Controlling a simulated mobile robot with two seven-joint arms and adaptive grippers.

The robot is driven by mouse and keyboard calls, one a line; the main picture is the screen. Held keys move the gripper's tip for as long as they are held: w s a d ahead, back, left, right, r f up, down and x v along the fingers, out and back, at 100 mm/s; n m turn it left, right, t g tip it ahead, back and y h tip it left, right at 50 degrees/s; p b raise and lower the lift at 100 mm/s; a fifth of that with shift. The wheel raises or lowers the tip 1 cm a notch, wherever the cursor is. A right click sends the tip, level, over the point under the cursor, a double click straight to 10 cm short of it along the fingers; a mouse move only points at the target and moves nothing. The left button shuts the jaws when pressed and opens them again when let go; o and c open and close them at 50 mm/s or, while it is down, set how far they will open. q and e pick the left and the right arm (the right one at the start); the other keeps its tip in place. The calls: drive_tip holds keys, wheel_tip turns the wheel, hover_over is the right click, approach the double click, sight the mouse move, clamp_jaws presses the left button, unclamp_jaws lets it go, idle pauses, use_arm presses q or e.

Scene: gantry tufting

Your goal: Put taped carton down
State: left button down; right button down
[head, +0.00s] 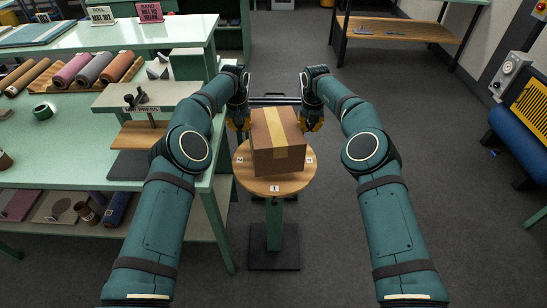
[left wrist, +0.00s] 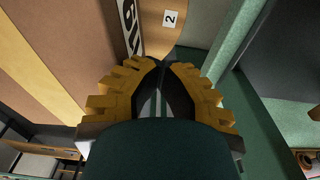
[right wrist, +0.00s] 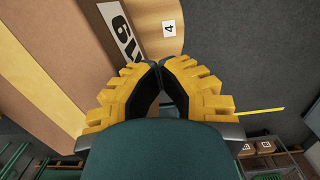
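The taped carton (head: 276,141) is a brown box with a lighter tape strip across it. It is upright over the round wooden stand top (head: 275,188); I cannot tell if its base touches. My left gripper (head: 240,121) is at its left side and my right gripper (head: 313,122) at its right side. In the left wrist view, the carton (left wrist: 45,75) is beside my left gripper (left wrist: 160,62), whose fingertips meet with nothing between. In the right wrist view, the carton (right wrist: 50,70) is beside my right gripper (right wrist: 156,68), also with fingertips together. Contact with the carton's sides is unclear.
The stand has numbered tags around its rim and a dark base plate (head: 274,259). A green workbench (head: 70,150) with rolls and a small press is close on the left. A blue roller machine (head: 520,135) is at the right. Grey floor is open on the right.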

use_arm(q)
drive_tip(key=shift+d+f, duration=0.15)
use_arm(e)
drive_tip(key=shift+a+f, duration=0.1)
drive_tip(key=shift+f, duration=0.1)
